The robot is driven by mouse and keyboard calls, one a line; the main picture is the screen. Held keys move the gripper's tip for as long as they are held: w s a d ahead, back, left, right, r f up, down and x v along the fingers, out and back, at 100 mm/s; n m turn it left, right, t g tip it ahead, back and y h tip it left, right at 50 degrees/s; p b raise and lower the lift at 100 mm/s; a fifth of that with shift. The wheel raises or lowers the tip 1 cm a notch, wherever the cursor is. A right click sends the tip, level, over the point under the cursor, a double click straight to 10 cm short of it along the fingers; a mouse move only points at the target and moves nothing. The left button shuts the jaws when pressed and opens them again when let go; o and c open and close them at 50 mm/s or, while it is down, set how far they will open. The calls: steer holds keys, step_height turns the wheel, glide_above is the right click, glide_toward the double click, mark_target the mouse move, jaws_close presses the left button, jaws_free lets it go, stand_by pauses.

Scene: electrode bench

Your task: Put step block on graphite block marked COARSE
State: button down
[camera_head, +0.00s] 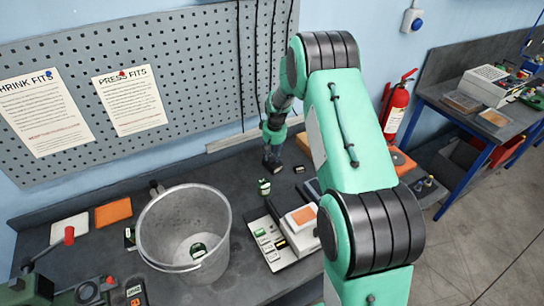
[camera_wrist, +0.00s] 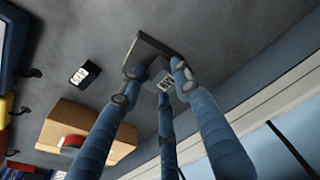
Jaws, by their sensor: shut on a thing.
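My gripper (camera_head: 272,160) is at the back of the bench, pointing down near the pegboard. In the wrist view my gripper (camera_wrist: 155,85) is shut on a dark grey, angular block (camera_wrist: 152,48) with a pale marking, which looks like the step block. It shows close to the bench top, but I cannot tell whether it touches it. A small dark block with a white label (camera_wrist: 83,75) lies apart from it on the bench; it seems to be the small dark block (camera_head: 299,169) right of my gripper. No label reads clearly as COARSE.
A metal bucket (camera_head: 150,222) with a green-labelled item inside stands at the front left. A green-labelled piece (camera_head: 263,187) stands in front of my gripper. The pegboard (camera_head: 195,85) rises behind.

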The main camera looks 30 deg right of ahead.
steer(key=shift+f, duration=0.2)
steer(key=shift+f, duration=0.15)
steer(key=c, duration=1.3)
jaws_free()
steer(key=shift+o, duration=0.2)
step_height(320, 180, up, 12)
steer(key=s, duration=0.1)
steer(key=shift+s+p, duration=0.3)
steer(key=shift+s, duration=0.1)
